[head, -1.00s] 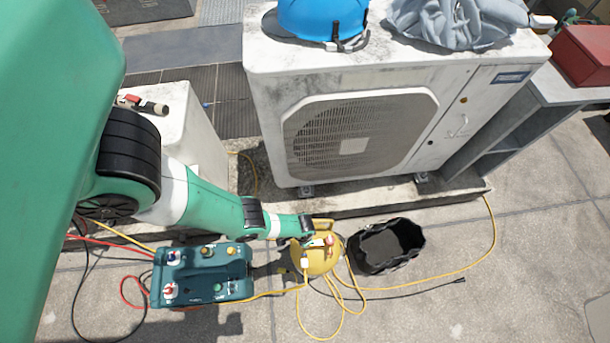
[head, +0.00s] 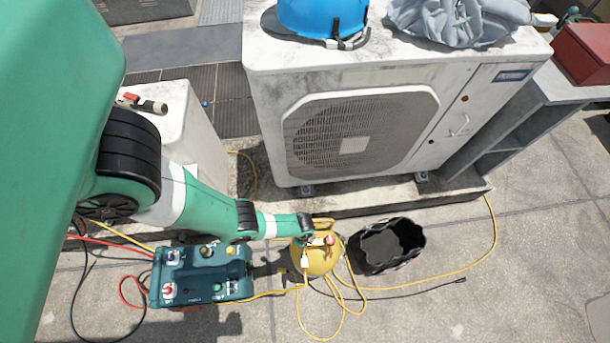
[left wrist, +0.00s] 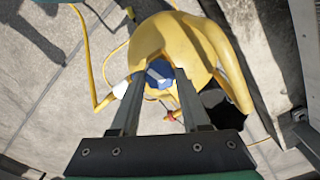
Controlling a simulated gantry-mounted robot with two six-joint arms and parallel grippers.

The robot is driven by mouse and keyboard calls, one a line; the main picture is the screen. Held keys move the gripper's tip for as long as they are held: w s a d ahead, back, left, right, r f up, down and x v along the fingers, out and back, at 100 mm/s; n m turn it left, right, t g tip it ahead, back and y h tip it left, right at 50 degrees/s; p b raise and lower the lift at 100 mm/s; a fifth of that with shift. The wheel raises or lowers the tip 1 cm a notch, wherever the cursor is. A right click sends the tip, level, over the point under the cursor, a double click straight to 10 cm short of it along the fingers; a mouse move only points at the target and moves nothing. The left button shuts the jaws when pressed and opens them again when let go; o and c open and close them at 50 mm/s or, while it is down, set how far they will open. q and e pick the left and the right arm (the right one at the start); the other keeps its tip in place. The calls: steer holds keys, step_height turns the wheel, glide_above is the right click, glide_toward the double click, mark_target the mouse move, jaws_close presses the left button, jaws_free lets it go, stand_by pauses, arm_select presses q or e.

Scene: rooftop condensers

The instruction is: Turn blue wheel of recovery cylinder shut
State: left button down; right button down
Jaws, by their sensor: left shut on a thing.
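The yellow recovery cylinder (head: 316,259) stands on the paving at the end of my left arm. In the left wrist view its yellow top and collar (left wrist: 172,40) fill the upper middle. The blue wheel (left wrist: 159,75) sits on the cylinder top between the two finger ends of my left gripper (left wrist: 158,92). The left gripper is shut on the blue wheel. In the head view the left gripper (head: 308,238) is at the cylinder top and hides the wheel. My right gripper does not show.
A teal recovery machine (head: 203,274) stands left of the cylinder, with yellow, red and black hoses around it. A black open bag (head: 386,245) stands close on the right. The condenser unit (head: 350,130) rises behind. Paving in front right is clear.

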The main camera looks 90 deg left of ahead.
arm_select(q)
steer(key=m, duration=0.5)
steer(key=shift+s+f+m, duration=0.1)
steer(key=shift+m, duration=0.3)
steer(key=m, duration=0.9)
steer(key=shift+m, duration=0.4)
steer(key=m, duration=0.5)
steer(key=shift+b, duration=0.3)
steer(key=shift+c, duration=1.9)
jaws_free()
